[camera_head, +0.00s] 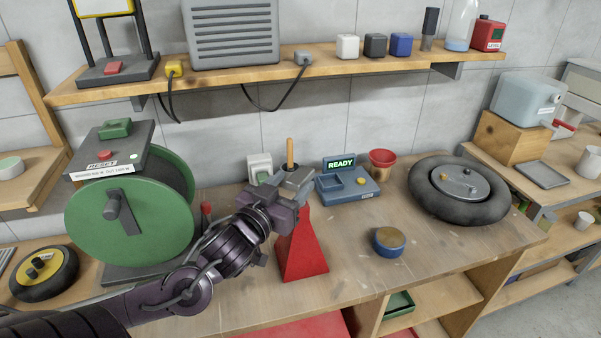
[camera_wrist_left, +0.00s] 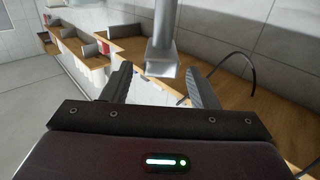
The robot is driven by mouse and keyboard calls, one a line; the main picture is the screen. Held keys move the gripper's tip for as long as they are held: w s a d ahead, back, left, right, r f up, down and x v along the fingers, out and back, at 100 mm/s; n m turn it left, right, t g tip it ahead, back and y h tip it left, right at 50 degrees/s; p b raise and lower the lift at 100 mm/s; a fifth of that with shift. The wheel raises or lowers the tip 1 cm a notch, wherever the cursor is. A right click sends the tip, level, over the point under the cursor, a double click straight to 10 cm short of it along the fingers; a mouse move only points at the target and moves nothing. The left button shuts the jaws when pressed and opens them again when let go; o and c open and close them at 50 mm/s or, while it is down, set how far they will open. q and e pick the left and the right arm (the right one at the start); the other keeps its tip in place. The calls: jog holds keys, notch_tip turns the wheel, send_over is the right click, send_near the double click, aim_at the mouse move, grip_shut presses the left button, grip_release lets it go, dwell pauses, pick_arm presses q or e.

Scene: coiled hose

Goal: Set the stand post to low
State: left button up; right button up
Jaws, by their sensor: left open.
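The stand is a red, tapering base (camera_head: 303,252) on the workbench. Its upper end is hidden behind my left gripper (camera_head: 294,180). An upright wooden rod (camera_head: 290,153) shows just above the gripper; I cannot tell whether it belongs to the stand. In the left wrist view a grey metal post (camera_wrist_left: 162,40) with a flared end stands between and just beyond the open fingers (camera_wrist_left: 162,82). I cannot tell whether the fingers touch it. My right gripper is not in view.
A green hose reel (camera_head: 130,222) stands left of the stand. A blue box reading READY (camera_head: 348,188), a red cup (camera_head: 382,160), a round blue tin (camera_head: 388,243) and a black tyre (camera_head: 428,195) are to the right. A shelf (camera_head: 270,72) runs above. The bench front is clear.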

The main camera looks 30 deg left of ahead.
aim_at(301, 174)
pick_arm(q)
jog(key=shift+w+a+p, duration=0.2)
jog(key=shift+w+p, duration=0.1)
jog(key=shift+w, duration=1.9)
jog(key=shift+c, duration=0.3)
